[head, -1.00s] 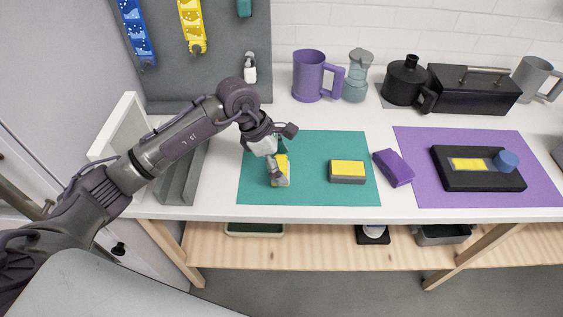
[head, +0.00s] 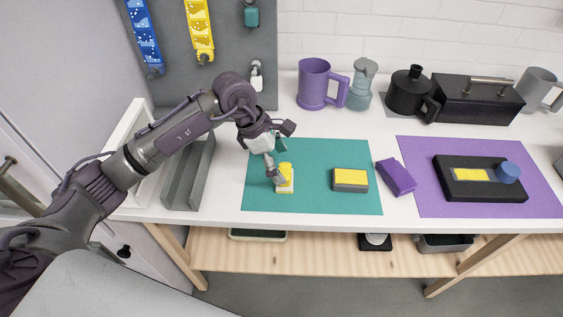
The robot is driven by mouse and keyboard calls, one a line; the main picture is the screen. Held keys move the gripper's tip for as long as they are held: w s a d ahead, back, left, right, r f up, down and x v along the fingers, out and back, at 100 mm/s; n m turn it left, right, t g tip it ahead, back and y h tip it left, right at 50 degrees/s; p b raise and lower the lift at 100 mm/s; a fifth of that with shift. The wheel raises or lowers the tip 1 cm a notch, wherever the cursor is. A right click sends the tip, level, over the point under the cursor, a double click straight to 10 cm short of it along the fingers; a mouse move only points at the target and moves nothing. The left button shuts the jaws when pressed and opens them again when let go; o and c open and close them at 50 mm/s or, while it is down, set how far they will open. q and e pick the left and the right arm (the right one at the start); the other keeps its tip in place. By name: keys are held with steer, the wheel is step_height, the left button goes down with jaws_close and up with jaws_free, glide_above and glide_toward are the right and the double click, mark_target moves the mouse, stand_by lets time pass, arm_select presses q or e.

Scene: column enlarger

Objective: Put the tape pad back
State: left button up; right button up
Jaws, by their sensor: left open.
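A small white object with a yellow upper part (head: 285,180) stands on the left part of the teal mat (head: 330,205). My left gripper (head: 281,152) is open just above and beside it; one finger overlaps its left side in the picture, and I cannot tell whether they touch. A grey block with a yellow top (head: 350,179) lies on the same mat, to the right. A purple block (head: 396,177) lies tilted at the mat's right edge. I cannot tell for sure which of these is the tape pad. My right gripper is out of view.
A black tray (head: 450,198) with a yellow strip and a blue knob (head: 508,172) lies on the purple mat (head: 415,206). A purple mug (head: 314,85), grey pot (head: 361,86) and black toolbox (head: 480,101) stand behind. A grey channel-shaped holder (head: 188,180) is at left.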

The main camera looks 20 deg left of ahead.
arm_select(q)
steer(key=p+v, duration=0.1)
steer(key=v, duration=0.3)
steer(key=shift+a+r+p, duration=0.1)
steer(key=shift+p, duration=0.25)
stand_by(0.4)
steer(key=v, duration=1.2)
